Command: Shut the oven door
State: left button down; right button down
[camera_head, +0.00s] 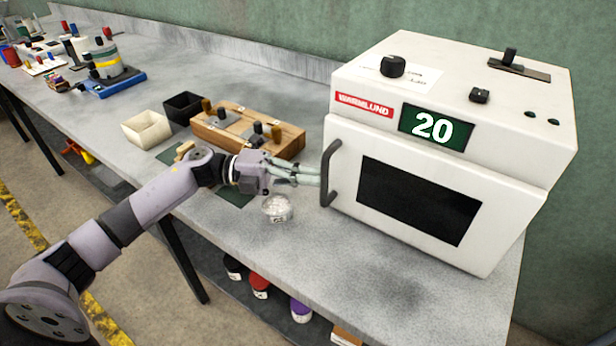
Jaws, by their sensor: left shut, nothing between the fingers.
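The white oven (470,75) stands at the right end of the grey bench. Its door (345,215) has a dark window and a dark upright handle (329,175) on its left side. The door looks flush or nearly flush with the oven front; I cannot tell if a slim gap is left. My left gripper (315,176) is shut and empty, its fingertips pointing right, close beside the handle. I cannot tell if they touch it. My right gripper is not in view.
A small clear glass jar (277,208) stands just below my left gripper. A wooden block with weights (285,140), a cream box (146,129) and a black box (184,107) stand to the left.

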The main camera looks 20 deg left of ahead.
pick_arm(q)
jog(key=v, duration=1.2)
